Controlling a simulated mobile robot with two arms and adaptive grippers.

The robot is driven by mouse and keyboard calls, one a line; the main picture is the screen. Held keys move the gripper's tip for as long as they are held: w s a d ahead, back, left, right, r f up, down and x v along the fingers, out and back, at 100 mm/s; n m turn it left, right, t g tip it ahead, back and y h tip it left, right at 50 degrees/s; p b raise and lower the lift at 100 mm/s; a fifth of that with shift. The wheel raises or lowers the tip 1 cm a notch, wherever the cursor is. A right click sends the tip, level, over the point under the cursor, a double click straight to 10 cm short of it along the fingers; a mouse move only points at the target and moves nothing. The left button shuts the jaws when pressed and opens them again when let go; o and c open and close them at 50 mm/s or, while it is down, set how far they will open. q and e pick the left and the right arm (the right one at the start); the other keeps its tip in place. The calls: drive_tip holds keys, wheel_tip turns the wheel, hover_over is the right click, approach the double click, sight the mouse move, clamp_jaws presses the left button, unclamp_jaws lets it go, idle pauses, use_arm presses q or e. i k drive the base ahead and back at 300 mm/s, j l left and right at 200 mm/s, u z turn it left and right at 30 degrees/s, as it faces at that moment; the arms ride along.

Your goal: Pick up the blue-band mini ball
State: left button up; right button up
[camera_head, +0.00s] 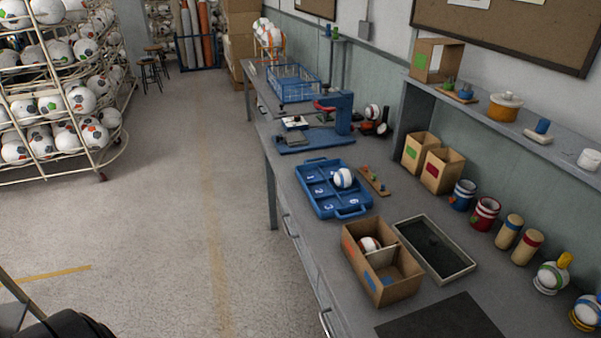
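A white mini ball with blue markings (343,178) sits in a compartment of the blue numbered tray (352,211) on the workbench. Another white ball with red markings (369,244) lies in the left compartment of the divided cardboard box (387,292). A ball with blue and other colours (587,311) stands at the right edge of the picture and is partly cut off. The bands are too small to read surely. Neither of my grippers shows clearly in this view.
A blue press (343,112) stands behind the tray. A shallow dark tray (435,248) lies right of the box. Cups (485,212), pegs (509,231) and a green-marked ball (551,276) line the wall side. A dark mat (440,320) lies at the front; the floor left is mostly clear.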

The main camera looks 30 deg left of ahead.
sight(343, 178)
drive_tip(key=u, duration=0.75)
drive_tip(key=i+j+z, duration=0.15)
drive_tip(key=z, duration=0.35)
drive_tip(key=i+j+z, duration=0.15)
drive_tip(key=j+z, duration=0.15)
drive_tip(key=z, duration=0.2)
drive_tip(key=j+z, duration=0.3)
drive_tip(key=z, duration=0.2)
drive_tip(key=i, duration=0.05)
